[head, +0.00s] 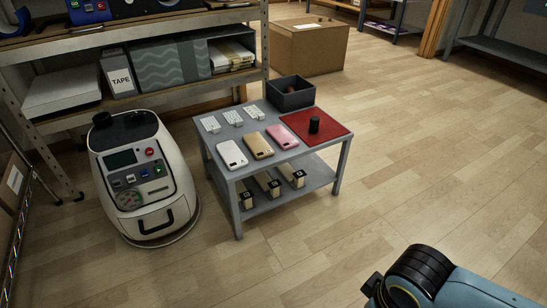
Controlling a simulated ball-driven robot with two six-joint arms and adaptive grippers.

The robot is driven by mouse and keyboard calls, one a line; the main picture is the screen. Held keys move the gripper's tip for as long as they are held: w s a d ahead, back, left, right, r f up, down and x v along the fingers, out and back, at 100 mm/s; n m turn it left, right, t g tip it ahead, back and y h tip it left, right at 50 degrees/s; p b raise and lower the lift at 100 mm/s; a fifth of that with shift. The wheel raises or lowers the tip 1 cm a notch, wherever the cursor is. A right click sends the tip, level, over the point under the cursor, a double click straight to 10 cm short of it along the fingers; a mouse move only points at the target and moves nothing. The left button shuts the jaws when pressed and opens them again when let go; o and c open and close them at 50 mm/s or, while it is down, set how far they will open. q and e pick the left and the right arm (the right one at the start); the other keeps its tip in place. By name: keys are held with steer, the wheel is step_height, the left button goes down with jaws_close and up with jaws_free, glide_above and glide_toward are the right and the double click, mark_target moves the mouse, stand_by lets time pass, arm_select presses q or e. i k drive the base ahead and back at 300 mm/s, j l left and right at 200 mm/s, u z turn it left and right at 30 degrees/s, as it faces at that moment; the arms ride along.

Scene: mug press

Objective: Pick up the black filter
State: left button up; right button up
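A small black cylinder (314,124) stands upright on the red mat (330,133) at the right side of the small grey table (290,159). It is the thing that best fits the black filter, but it is too small to make out detail. No gripper is near it. Part of my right arm shows at the bottom right, a blue link with a black joint, well apart from the table; its fingers do not show. My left arm and gripper are not in view.
On the table are white (232,154), gold (257,145) and pink (283,137) phone-like items, small white pieces and a dark open box (290,93). Boxed items sit on its lower shelf. A white machine (143,175) stands left. The floor (420,170) to the right is clear.

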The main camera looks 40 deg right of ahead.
mark_target(315, 121)
steer(key=z, duration=1.35)
